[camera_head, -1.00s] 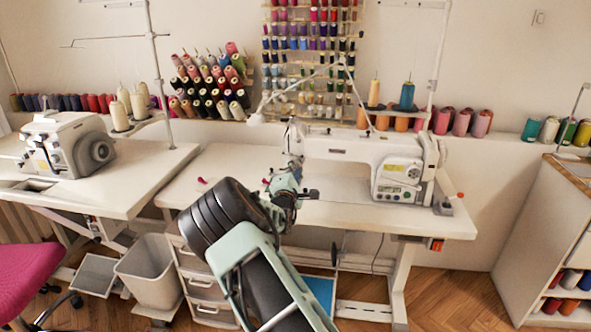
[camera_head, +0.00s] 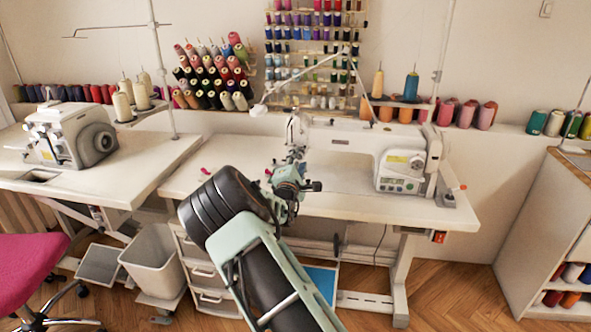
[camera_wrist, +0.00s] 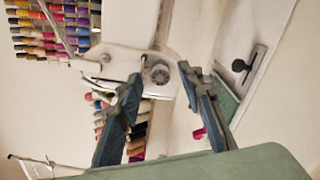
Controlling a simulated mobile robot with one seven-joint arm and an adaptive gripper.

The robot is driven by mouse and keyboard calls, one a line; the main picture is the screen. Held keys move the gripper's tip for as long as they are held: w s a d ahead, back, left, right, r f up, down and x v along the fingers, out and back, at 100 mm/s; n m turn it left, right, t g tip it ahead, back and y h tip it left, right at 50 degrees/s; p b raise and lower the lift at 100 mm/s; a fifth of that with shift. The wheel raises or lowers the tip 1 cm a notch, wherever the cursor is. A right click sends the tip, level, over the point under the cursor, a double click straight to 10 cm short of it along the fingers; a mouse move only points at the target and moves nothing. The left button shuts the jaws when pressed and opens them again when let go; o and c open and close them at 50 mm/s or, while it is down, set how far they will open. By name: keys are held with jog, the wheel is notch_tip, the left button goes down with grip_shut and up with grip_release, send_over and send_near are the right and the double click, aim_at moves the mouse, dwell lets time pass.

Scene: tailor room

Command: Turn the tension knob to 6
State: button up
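The white sewing machine (camera_head: 350,142) stands on its table, with its left end close to my gripper. In the wrist view, a round grey knob (camera_wrist: 158,73), the likely tension knob, sits on the machine's white end face (camera_wrist: 120,66). Any numbers on it are too small to read. My gripper (camera_wrist: 160,71) is open, its two dark fingers apart with the knob showing between their tips. Whether a fingertip touches the knob I cannot tell. In the head view my gripper (camera_head: 297,165) is in front of the machine's left end, partly hiding it.
The white table (camera_head: 345,203) is mostly clear around the machine; a small pink-red item (camera_head: 206,170) lies on its left part. A second machine (camera_head: 70,135) stands at left. Thread spools (camera_head: 212,78) stand behind. A thread stand pole (camera_head: 440,75) rises behind the machine's right side.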

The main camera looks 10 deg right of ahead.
jog(key=v, duration=1.1)
jog(key=shift+s, duration=0.15)
jog(key=shift+r, duration=0.15)
